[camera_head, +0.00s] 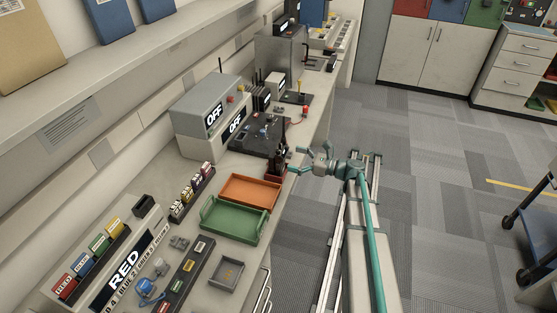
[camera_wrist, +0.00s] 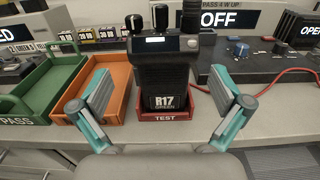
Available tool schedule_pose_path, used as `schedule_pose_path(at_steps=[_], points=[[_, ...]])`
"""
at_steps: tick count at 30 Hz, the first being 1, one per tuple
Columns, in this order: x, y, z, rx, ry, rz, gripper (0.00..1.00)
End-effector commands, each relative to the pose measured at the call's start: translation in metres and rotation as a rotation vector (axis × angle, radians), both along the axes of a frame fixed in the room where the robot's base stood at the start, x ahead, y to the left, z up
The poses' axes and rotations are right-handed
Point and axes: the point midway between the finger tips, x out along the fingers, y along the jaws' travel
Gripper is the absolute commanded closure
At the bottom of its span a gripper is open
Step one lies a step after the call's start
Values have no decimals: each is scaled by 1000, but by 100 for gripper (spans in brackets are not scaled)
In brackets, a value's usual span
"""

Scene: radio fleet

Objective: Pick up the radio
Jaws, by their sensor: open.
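The radio (camera_wrist: 162,72) is black and upright, with knobs and a thick antenna on top and a label reading R17 GREEN. It stands in a red cradle marked TEST (camera_wrist: 165,115). In the head view the radio (camera_head: 278,158) is small, near the bench's front edge. My gripper (camera_wrist: 165,88) is open, with one teal finger on each side of the radio in the wrist view. No contact with the radio shows. In the head view my gripper (camera_head: 297,161) is at the bench edge, facing the radio.
An orange tray (camera_head: 222,188) and a green tray (camera_head: 205,226) lie beside the cradle; the green one reads PASS in the wrist view. A red cable (camera_wrist: 285,75) runs to the right of the radio. Grey boxes showing OFF (camera_head: 186,111) stand behind. The aisle floor (camera_head: 430,200) is clear.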

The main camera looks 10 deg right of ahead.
Motion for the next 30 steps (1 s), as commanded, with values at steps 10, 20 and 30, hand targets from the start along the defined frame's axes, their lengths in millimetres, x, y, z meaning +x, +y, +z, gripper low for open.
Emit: schedule_pose_path(at_steps=[10, 20, 30], points=[[16, 23, 4, -1, 0, 2, 0], [36, 53, 2, -1, 1, 0, 0], [35, 53, 1, -1, 0, 0, 23]])
